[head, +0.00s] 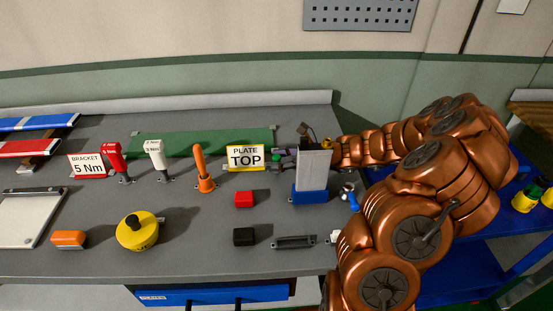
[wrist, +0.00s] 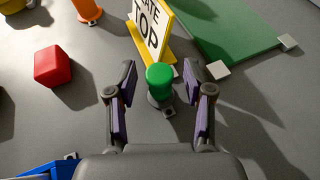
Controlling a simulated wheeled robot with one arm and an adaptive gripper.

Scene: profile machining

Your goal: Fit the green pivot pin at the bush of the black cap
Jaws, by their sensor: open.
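The green pivot pin (wrist: 160,75) stands upright on a dark round base in the wrist view, close to the foot of the yellow sign. My gripper (wrist: 160,92) is open, its two purple-padded fingers on either side of the pin and apart from it. In the head view, the gripper (head: 287,158) is partly hidden behind an upright grey plate, and the pin (head: 276,159) shows small beside it. A black block (head: 243,236), which looks like the black cap, lies on the grey bench below the red block. I cannot make out its bush.
The yellow-edged PLATE TOP sign (head: 245,157) stands just beyond the pin. The grey plate (head: 314,168) in a blue base (head: 309,195) stands beside my arm.

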